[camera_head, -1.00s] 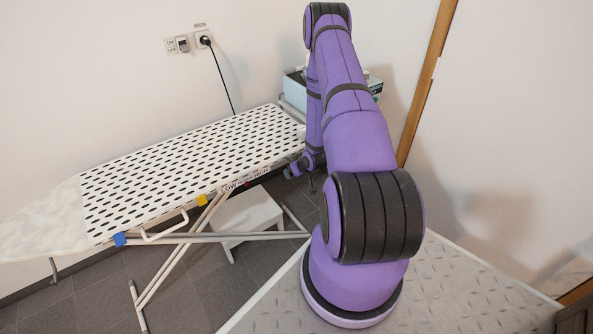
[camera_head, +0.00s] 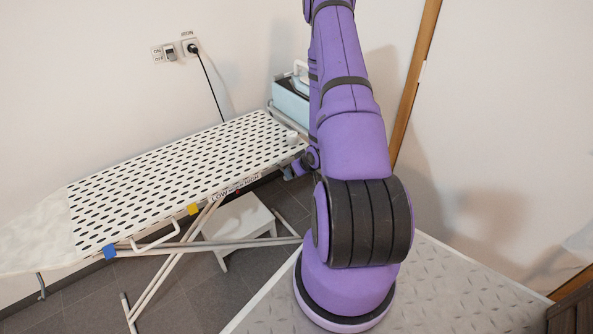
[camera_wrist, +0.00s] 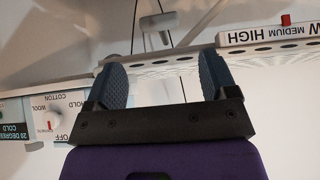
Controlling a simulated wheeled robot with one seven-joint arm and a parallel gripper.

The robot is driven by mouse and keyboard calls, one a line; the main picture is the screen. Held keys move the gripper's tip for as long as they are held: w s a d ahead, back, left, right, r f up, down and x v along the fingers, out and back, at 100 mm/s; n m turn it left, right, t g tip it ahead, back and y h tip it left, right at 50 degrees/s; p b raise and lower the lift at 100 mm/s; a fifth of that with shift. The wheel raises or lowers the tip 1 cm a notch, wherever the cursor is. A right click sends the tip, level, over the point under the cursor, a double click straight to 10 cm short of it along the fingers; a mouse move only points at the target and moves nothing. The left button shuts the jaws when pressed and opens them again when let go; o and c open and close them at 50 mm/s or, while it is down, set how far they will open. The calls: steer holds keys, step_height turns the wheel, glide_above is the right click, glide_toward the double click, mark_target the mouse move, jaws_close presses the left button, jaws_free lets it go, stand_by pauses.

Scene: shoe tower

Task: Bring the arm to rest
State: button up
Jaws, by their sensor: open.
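My purple arm rises from its base in the head view and bends over toward the right end of the ironing board (camera_head: 150,172). In the wrist view my gripper (camera_wrist: 161,85) is open. Its two dark blue fingers stand apart with nothing between them. The edge of the ironing board, marked with a height label (camera_wrist: 262,34), passes behind the fingertips. In the head view the fingers are hidden or too small to make out beside the arm, near the board's right end.
A light blue box (camera_head: 291,100) stands behind the board's right end, partly hidden by my arm. A white step stool (camera_head: 238,222) stands under the board. A wall socket (camera_head: 190,46) has a plugged-in cord. A wooden strip (camera_head: 415,80) runs up the wall at right.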

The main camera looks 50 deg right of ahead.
stand_by(0.4)
steer(key=w+a+r, duration=0.2)
steer(key=a+r, duration=0.1)
steer(key=r, duration=0.5)
steer(key=w+a+r+n+g+h, duration=0.1)
steer(key=w+a+r, duration=0.15)
steer(key=r, duration=0.65)
steer(key=w+a+r, duration=0.2)
steer(key=w+r, duration=0.1)
steer(key=r, duration=0.5)
steer(key=s+a+r, duration=0.2)
steer(key=a+r, duration=0.3)
steer(key=r, duration=0.2)
steer(key=s+a+r, duration=0.3)
steer(key=a+r, duration=0.3)
steer(key=r, duration=0.2)
steer(key=s+a+r+n+y, duration=0.1)
steer(key=s+a+r, duration=0.4)
steer(key=s+a, duration=0.2)
steer(key=s+a+r+g+y, duration=0.1)
steer(key=s+a+r, duration=0.5)
steer(key=s, duration=0.6)
steer(key=shift+s+a+n+y, duration=0.3)
steer(key=shift+a+n+y, duration=0.1)
steer(key=shift+a, duration=0.45)
